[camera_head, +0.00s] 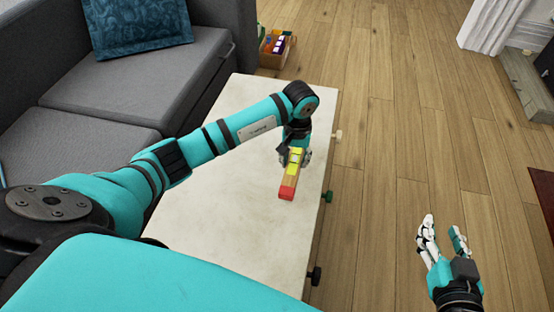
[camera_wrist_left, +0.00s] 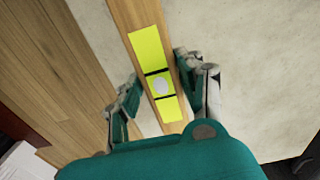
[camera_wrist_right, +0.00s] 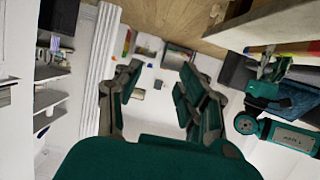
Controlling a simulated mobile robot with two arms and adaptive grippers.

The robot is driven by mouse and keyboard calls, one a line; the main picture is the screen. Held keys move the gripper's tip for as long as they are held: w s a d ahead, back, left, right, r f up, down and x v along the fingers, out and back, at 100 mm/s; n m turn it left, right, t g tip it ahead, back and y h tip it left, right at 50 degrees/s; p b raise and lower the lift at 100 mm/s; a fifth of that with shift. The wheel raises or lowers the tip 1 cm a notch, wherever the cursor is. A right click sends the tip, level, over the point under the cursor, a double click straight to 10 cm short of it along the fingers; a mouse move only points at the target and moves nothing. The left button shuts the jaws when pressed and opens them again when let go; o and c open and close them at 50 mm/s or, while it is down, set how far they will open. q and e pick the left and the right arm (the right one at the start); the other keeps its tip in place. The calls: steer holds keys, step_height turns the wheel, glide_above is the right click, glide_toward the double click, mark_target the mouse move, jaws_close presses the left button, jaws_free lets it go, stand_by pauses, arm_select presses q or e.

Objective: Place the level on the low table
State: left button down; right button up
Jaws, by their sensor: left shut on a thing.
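The level is a long wooden bar with a red end and a yellow label (camera_head: 287,191). My left gripper (camera_head: 295,152) is shut on it, with its fingers on both sides. In the left wrist view, the level (camera_wrist_left: 145,46) runs between the fingers, its yellow label and round pale vial facing up. The level is over the right part of the low table (camera_head: 215,215), close to the table's right edge. I cannot tell whether it touches the top. My right gripper (camera_head: 443,240) is open and empty, over the floor to the right of the table.
The tabletop has bare room left of and in front of the level. Coloured knobs, one of them green (camera_head: 327,196), stick out of the table's right side. A grey sofa (camera_head: 150,85) stands at the left. A box of toys (camera_head: 275,50) is on the floor behind the table.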

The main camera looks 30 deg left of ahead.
mark_target(278, 167)
arm_select(q)
steer(key=a, duration=0.4)
steer(key=shift+s+a+f, duration=0.1)
steer(key=shift+f, duration=0.1)
steer(key=f, duration=0.1)
steer(key=f+b, duration=0.1)
steer(key=f, duration=0.1)
steer(key=shift+a+f+b, duration=0.15)
steer(key=shift+a+b, duration=0.15)
steer(key=shift+a, duration=0.05)
steer(key=shift+f, duration=0.1)
arm_select(e)
step_height(278, 167, up, 8)
steer(key=w+a+t+y, duration=0.1)
steer(key=t, duration=0.3)
steer(key=shift+w+a+f+t+y, duration=0.25)
steer(key=shift+w+t+y, duration=0.05)
steer(key=shift+t, duration=0.1)
arm_select(q)
steer(key=c, duration=0.8)
jaws_free()
steer(key=shift+f, duration=0.1)
arm_select(e)
steer(key=shift+r, duration=0.3)
